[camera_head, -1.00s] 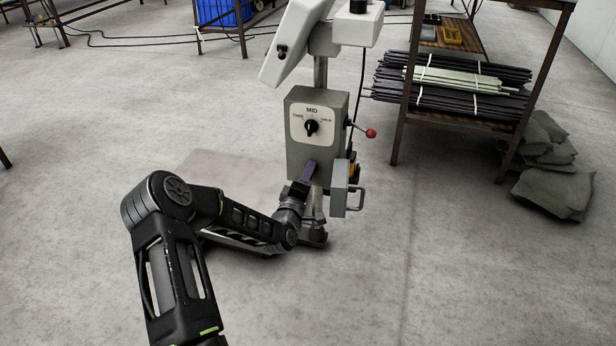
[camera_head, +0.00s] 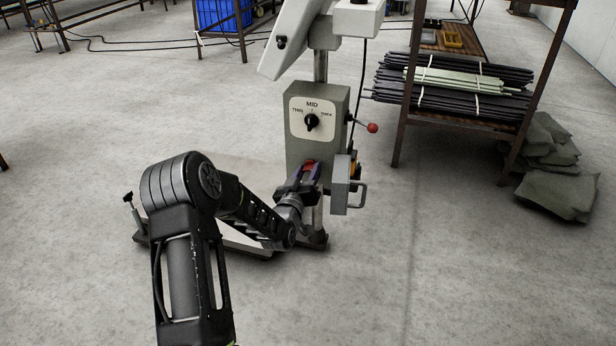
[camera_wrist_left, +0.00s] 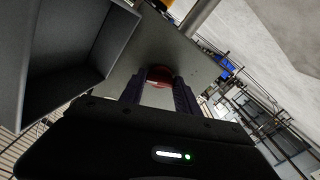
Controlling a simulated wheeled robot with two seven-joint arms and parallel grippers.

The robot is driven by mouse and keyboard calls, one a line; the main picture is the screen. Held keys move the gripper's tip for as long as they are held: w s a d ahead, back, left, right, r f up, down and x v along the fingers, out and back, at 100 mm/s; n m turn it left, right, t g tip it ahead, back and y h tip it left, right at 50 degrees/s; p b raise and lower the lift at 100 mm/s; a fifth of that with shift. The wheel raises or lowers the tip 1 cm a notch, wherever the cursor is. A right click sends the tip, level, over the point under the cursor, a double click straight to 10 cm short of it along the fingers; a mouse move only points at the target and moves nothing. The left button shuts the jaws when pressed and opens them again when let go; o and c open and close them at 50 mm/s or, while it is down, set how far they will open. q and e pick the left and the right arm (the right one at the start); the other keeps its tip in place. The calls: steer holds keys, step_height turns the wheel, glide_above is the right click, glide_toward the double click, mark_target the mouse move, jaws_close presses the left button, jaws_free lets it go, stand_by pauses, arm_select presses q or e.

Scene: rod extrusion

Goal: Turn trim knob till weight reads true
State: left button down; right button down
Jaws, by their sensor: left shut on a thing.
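A grey box on a post (camera_head: 335,105) carries a white dial plate with a black selector knob (camera_head: 312,122). Its lettering reads THIN and MID, with a third word at right; the pointer is near the middle. Lower on the same face is a red knob (camera_head: 310,164). My left gripper (camera_head: 309,172) reaches it from the front, its purple fingers on both sides. In the left wrist view the red knob (camera_wrist_left: 160,73) sits between the fingertips, and the gripper is shut on it. The fingers hide part of the knob. No weight reading is legible. My right gripper is not in view.
A red-tipped lever (camera_head: 372,128) sticks out at the box's right. A small grey box with a handle (camera_head: 340,196) hangs close beside my left gripper. A rack (camera_head: 402,125) with bundled rods and grey sacks (camera_head: 556,186) stand right. The front right floor is clear.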

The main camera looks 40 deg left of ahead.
arm_select(q)
steer(key=shift+f+m+b, duration=0.1)
steer(key=shift+m+b, duration=0.4)
steer(key=shift+m, duration=0.8)
steer(key=c, duration=0.9)
jaws_free()
steer(key=shift+s+d, duration=0.15)
steer(key=shift+s, duration=0.3)
steer(key=p+v, duration=0.2)
steer(key=v, duration=0.5)
